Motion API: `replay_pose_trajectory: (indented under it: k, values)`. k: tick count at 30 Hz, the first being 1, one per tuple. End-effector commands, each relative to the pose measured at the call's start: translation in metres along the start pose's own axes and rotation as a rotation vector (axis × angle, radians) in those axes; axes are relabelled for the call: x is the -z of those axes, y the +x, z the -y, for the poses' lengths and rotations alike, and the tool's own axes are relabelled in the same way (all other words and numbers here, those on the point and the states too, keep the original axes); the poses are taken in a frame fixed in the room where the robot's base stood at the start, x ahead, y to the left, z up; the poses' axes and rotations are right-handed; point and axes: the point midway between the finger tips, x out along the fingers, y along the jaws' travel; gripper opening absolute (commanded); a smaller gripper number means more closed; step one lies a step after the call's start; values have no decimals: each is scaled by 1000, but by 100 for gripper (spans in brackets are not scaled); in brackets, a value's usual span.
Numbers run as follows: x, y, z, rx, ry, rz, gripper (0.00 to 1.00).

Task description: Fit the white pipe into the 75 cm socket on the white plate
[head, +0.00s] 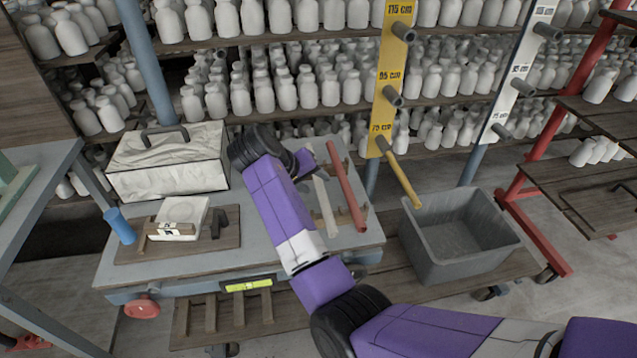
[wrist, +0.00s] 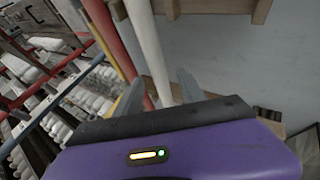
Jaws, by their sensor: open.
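The white pipe (head: 325,205) lies on a wooden rack on the grey cart, left of a red pipe (head: 346,188). My gripper (head: 306,162) is open by the white pipe's far half. In the wrist view the white pipe (wrist: 149,48) runs between the two spread fingers of my gripper (wrist: 159,82); whether they touch it I cannot tell. The red pipe (wrist: 107,36) shows left of them there. The white plate (head: 515,72) stands upright at the right, with grey sockets sticking out. Its 75 cm socket (head: 501,131) is the lowest and looks empty.
A yellow plate (head: 389,80) stands nearer, with a yellow pipe (head: 404,180) sticking out of its 75 cm socket. A grey bin (head: 460,235) sits below. A box with a handle (head: 166,165) and a blue cup (head: 120,226) stand on the cart (head: 270,215). Bottle shelves fill the back.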

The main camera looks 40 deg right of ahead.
Motion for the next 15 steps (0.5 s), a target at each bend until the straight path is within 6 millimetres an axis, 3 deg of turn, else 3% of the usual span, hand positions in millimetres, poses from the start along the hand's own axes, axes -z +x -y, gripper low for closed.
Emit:
replay_pose_trajectory:
  k: [3, 11, 15]
  values:
    - [0, 9, 0, 0, 0, 0, 47]
    - [0, 11, 0, 1, 0, -1, 45]
    - [0, 10, 0, 1, 0, -1, 17]
